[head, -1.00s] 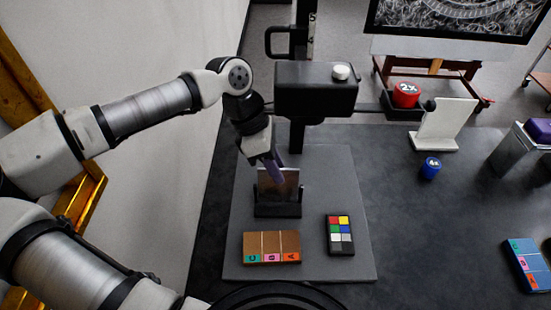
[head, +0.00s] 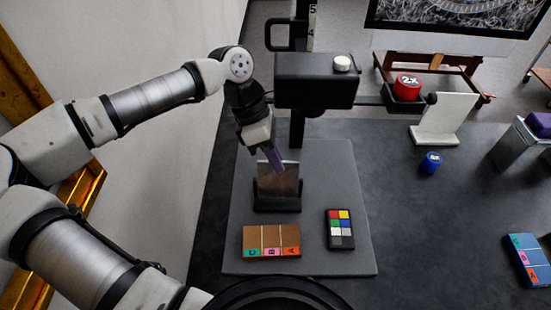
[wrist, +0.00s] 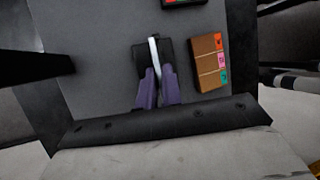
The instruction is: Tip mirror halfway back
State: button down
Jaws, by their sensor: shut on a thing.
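The mirror (head: 284,183) is a small rectangular plate with a brownish reflecting face, standing in a black holder (head: 278,203) on the grey base board. My gripper (head: 276,166) reaches down from the upper left, and its purple fingers are at the mirror's top edge. In the wrist view my gripper (wrist: 158,78) is shut on the mirror (wrist: 154,54), which shows edge-on as a thin pale strip between the fingers. The holder (wrist: 141,60) lies beneath it. The mirror's exact tilt is hard to read.
A brown block with coloured tabs (head: 271,241) and a colour chart (head: 340,229) lie on the board (head: 310,258) near the holder. A black copy-stand head (head: 316,80) overhangs behind. A red 2x cap (head: 407,87), a blue cap (head: 431,162) and a white stand (head: 437,122) are to the right.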

aim_at(286, 178)
jog(key=g, duration=0.1)
jog(key=w+f+g+b, duration=0.1)
jog(key=shift+w+n+g, duration=0.25)
jog(key=shift+n+g, duration=0.05)
jog(key=shift+w+f+n+g+b, duration=0.25)
jog(key=shift+g+b, duration=0.2)
jog(key=shift+g, duration=0.25)
jog(key=shift+w+f+n+g+b, duration=0.1)
jog(key=shift+w+g+b, duration=0.3)
jog(key=shift+g, duration=0.3)
jog(key=c, duration=1.6)
grip_release()
jog(key=shift+o, duration=0.2)
jog(key=v, duration=1.2)
jog(key=shift+a, duration=0.15)
